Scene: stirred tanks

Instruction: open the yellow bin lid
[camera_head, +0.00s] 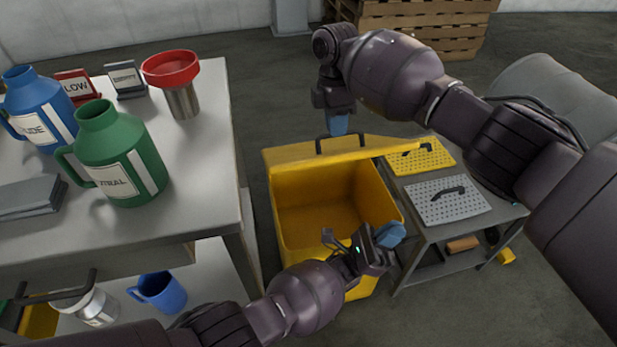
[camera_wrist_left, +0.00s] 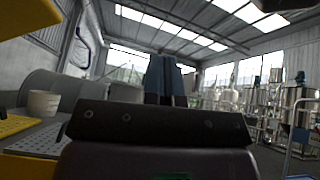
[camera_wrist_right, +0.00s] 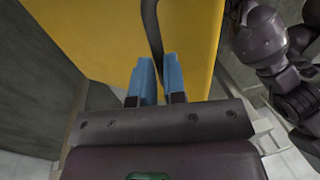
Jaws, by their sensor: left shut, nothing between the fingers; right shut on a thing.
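The yellow bin (camera_head: 285,230) stands between the workbench and a low cart, and its inside shows. Its yellow lid (camera_head: 290,160) is raised at the back of the opening, with a dark handle (camera_head: 318,148) at its upper edge. My right gripper (camera_head: 338,124) is above the lid, shut on the handle; the right wrist view shows the handle (camera_wrist_right: 153,35) running down between the blue fingers (camera_wrist_right: 158,82) against the yellow lid (camera_wrist_right: 90,40). My left gripper (camera_head: 391,236) is shut and empty at the bin's right front rim; its closed fingers (camera_wrist_left: 165,78) show in the left wrist view.
The workbench (camera_head: 215,150) at left carries a green jug (camera_head: 112,155), a blue jug (camera_head: 38,108) and a red funnel (camera_head: 171,67). The low cart at right holds a yellow perforated panel (camera_head: 425,158) and a grey one (camera_head: 445,205). Wooden pallets (camera_head: 415,28) stand behind.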

